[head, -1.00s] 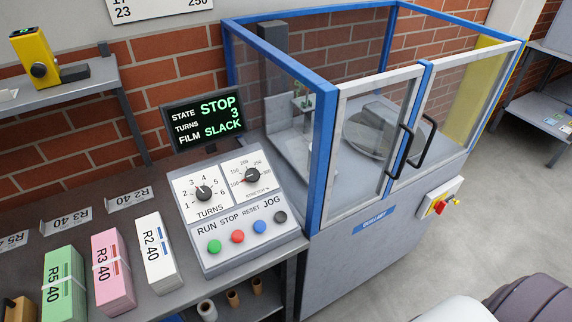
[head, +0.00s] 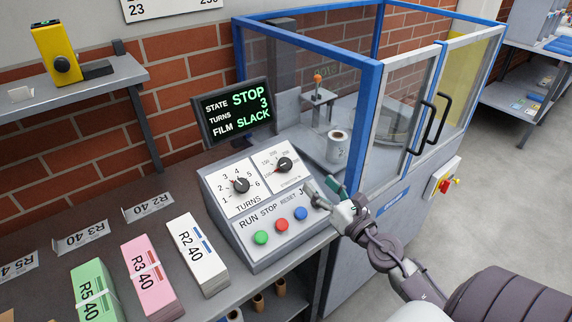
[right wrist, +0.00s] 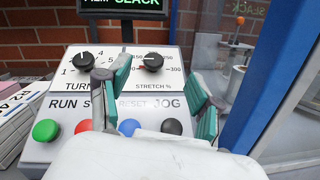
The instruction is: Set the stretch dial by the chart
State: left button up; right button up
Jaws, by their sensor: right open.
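The stretch dial (head: 284,164) is a black knob on the sloped control panel (head: 232,232), with its red mark toward the low left side of its scale. It also shows in the right wrist view (right wrist: 152,62), beyond and between the fingers. The chart (head: 175,6) on the wall is cut off by the top edge; only a bottom row beginning with 23 shows. My right gripper (head: 326,190) is open and empty, at the panel's right side near JOG, apart from the dial. Its two teal-padded fingers (right wrist: 160,92) stand spread. My left gripper is out of view.
The turns dial (head: 241,185) points near 3. The display (head: 234,111) reads STOP, 3, SLACK. Green, red and blue buttons line the panel's front. The blue-framed glass enclosure (head: 365,120) stands close right of the panel. Paper stacks (head: 197,250) lie at left.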

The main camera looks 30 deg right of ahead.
aim_at(287, 165)
jog(key=w+n, duration=0.1)
jog(key=w, duration=0.3)
jog(key=w+f+n+p, duration=0.1)
jog(key=w, duration=0.4)
jog(key=w+a+n+g+y+p, duration=0.1)
jog(key=w, duration=0.4)
jog(key=shift+w+f+n, duration=0.15)
jog(key=shift+f+n, duration=0.25)
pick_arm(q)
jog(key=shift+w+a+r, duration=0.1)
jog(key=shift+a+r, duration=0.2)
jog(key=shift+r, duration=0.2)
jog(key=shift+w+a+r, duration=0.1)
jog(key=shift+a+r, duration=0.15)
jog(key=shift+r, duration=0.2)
